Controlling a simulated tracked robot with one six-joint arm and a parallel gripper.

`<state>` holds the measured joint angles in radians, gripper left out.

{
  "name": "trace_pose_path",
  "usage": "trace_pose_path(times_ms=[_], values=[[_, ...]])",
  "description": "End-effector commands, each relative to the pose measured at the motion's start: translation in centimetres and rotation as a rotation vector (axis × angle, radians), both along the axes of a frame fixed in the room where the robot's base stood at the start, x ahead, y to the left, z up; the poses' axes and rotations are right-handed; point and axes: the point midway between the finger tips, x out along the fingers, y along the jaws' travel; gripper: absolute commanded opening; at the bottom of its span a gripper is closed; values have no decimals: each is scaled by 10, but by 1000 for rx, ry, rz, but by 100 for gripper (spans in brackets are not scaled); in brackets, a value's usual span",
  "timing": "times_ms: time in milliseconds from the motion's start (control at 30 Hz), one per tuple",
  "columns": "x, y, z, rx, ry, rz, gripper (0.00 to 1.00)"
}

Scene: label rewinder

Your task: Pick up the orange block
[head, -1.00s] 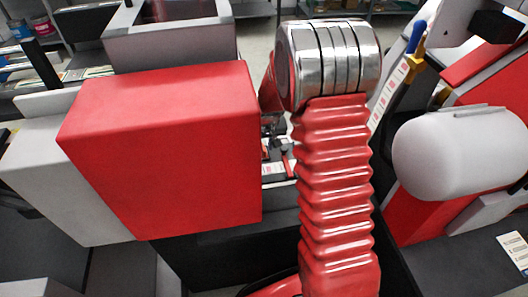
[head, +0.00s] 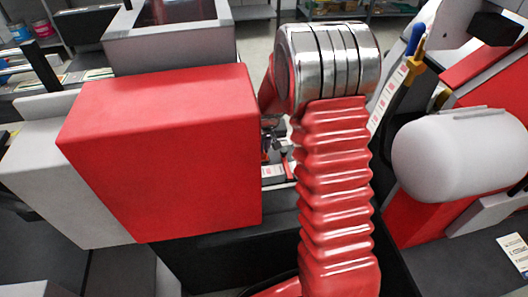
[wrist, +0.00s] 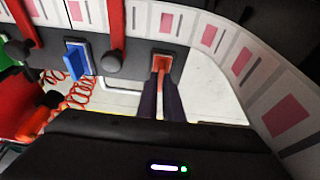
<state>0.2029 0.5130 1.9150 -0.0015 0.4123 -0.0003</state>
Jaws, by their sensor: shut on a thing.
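In the wrist view, my gripper (wrist: 161,92) has two dark fingers pointing away from the camera. They are closed on the orange block (wrist: 160,72), which shows between and just beyond the fingertips, against a dark machine panel (wrist: 130,65). I cannot tell whether the block touches the panel or is clear of it. In the head view, my own red arm and the machine hide the gripper and the block.
A blue block (wrist: 75,60) sits on the panel to the left, beside red coiled cable (wrist: 78,95). A curved white label strip with pink labels (wrist: 288,115) runs along the right. In the head view, a large red box (head: 165,150) stands left of my arm and a white rounded housing (head: 455,155) right.

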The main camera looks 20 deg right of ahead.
Motion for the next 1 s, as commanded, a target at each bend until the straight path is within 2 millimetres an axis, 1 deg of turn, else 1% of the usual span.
trace_pose_path(times_ms=[167,267,367,600,700,833,1000], values=[[0,0,6,0,-1,0,0],[1,0,17,-1,-3,1,0],[1,0,32,0,-4,1,0],[1,1,74,0,-3,1,0],[1,1,88,0,-2,1,0],[0,1,98,1,-1,2,0],[0,1,100,2,1,2,0]])
